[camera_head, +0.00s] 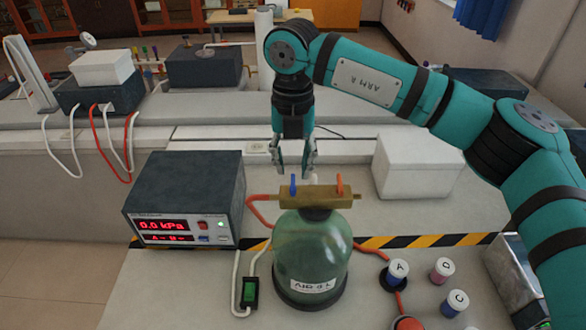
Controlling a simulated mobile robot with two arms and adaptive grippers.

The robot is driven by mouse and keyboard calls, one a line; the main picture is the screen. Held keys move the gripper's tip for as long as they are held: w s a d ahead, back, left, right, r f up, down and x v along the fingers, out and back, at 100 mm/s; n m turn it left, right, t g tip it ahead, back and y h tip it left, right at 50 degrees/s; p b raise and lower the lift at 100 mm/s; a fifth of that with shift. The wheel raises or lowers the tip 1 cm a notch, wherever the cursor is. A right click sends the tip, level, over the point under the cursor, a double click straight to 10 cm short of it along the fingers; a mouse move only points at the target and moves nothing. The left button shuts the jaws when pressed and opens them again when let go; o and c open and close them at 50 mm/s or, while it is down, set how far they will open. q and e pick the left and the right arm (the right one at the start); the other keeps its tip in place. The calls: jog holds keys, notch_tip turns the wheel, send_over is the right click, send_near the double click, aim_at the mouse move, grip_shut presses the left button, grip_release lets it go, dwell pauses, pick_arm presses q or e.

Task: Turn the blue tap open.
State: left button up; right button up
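The blue tap (293,184) is a small upright lever on the left part of a brass block (316,200). The block sits on top of a green glass bottle (311,250) with a white label. An orange tap (339,184) stands at the right of the same block. My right gripper (294,168) points down just above and behind the blue tap. Its two fingers are apart with nothing seen between them. I cannot tell whether a finger touches the tap. My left gripper is not in view.
A meter box (186,196) showing 0.0 kPa stands left of the bottle. A white box (415,165) is behind at the right. Red hoses run from both sides of the block area. Small capped jars (442,270) stand at the front right. A green switch (249,291) lies in front.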

aim_at(293, 181)
notch_tip(293, 181, down, 3)
jog(key=shift+s+f+p, duration=0.1)
jog(key=shift+f+p, duration=0.05)
jog(key=shift+p, duration=0.35)
jog(key=shift+f, duration=0.4)
jog(key=c, duration=0.5)
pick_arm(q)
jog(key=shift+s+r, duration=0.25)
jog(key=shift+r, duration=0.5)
pick_arm(e)
grip_shut()
